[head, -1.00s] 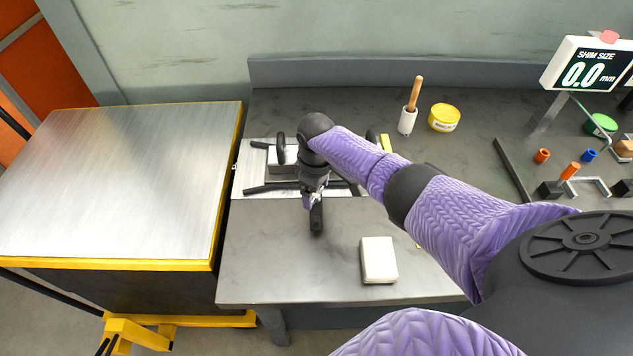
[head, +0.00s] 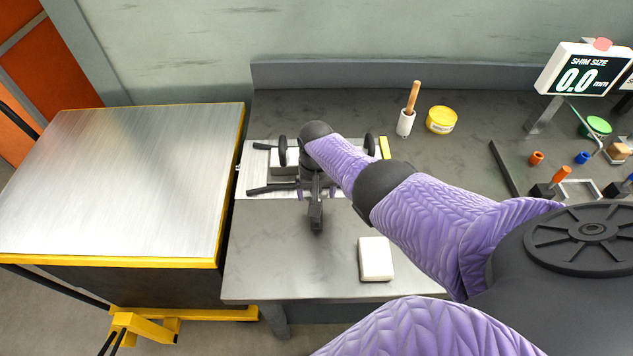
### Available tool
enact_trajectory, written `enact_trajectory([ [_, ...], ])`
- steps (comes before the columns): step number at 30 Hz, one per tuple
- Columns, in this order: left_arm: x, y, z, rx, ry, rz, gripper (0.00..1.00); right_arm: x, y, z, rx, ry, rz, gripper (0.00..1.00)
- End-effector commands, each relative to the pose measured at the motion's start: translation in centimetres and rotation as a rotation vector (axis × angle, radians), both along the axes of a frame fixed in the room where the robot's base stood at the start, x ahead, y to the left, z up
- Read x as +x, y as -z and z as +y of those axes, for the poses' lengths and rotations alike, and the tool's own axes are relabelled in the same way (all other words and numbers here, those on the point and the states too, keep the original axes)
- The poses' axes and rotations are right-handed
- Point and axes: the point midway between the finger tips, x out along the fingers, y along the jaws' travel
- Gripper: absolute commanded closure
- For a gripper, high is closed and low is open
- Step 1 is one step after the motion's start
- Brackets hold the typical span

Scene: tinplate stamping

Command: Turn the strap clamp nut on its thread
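The strap clamp stands on a bright metal plate (head: 246,182) on the grey bench. Its dark parts show around my gripper, with one round black handle (head: 283,150) at the left and another (head: 368,144) at the right. A black bar (head: 316,218) sticks out toward the bench front. My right gripper (head: 316,194) points down over the clamp. Its two purple fingertips show spread apart on either side of the bar. The nut and thread cannot be made out; my wrist and gripper cover that part. My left gripper is not in view.
A cream block (head: 376,260) lies at the bench front. A white holder (head: 405,123) with a wooden-handled tool and a yellow tin (head: 441,120) stand behind. A display (head: 583,75) reads 0.0 mm. A metal-topped cart (head: 120,180) stands left. The bench front left is clear.

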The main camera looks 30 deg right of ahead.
Motion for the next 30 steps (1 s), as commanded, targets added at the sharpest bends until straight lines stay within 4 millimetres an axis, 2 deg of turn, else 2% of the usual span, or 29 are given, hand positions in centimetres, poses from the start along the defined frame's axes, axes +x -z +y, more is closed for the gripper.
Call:
enact_trajectory([
  [15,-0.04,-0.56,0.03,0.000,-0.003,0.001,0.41,0.18,-0.19,-0.02,0.000,0.454,-0.005,0.71],
  [30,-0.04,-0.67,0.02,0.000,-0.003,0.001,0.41,0.17,-0.16,-0.08,-0.001,0.670,-0.005,0.71],
])
